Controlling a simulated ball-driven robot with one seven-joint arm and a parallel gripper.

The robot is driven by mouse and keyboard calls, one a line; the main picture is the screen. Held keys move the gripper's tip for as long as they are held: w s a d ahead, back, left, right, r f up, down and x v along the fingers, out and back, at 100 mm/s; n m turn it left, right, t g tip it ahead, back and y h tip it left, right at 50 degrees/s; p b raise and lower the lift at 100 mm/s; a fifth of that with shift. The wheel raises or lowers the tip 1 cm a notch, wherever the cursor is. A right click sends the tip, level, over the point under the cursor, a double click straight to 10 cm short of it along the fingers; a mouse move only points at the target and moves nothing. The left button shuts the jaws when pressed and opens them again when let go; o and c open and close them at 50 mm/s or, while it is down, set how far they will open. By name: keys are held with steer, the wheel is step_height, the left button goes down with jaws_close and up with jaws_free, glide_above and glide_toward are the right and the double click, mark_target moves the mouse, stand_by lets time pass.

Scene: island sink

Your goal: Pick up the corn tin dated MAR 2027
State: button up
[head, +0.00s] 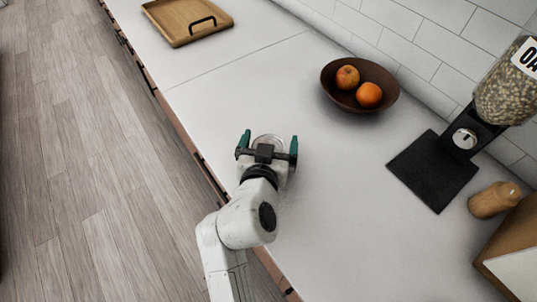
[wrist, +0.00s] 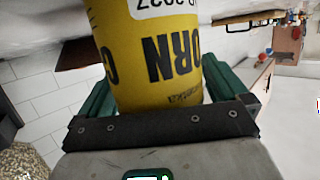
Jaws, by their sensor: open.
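The yellow corn tin (wrist: 150,60) fills the middle of the wrist view, upside down there, with "CORN" in black print. A white date label (wrist: 165,6) on it shows 2027; the month is cut off at the picture's top edge. In the head view the tin's round pale top (head: 268,138) shows at my gripper on the counter. My gripper (head: 268,145) is open, with one green finger on each side of the tin. I cannot tell whether either finger touches it.
The white counter (head: 225,95) is clear around the tin. A brown bowl (head: 335,92) with two orange-red fruits stands behind to the right. A wooden tray (head: 180,35) lies at the far left. A dispenser (head: 435,165) and a wooden grinder (head: 494,200) stand at right.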

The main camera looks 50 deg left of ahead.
steer(key=shift+c, duration=0.3)
steer(key=c, duration=1)
steer(key=shift+c, duration=0.7)
steer(key=shift+r, duration=0.15)
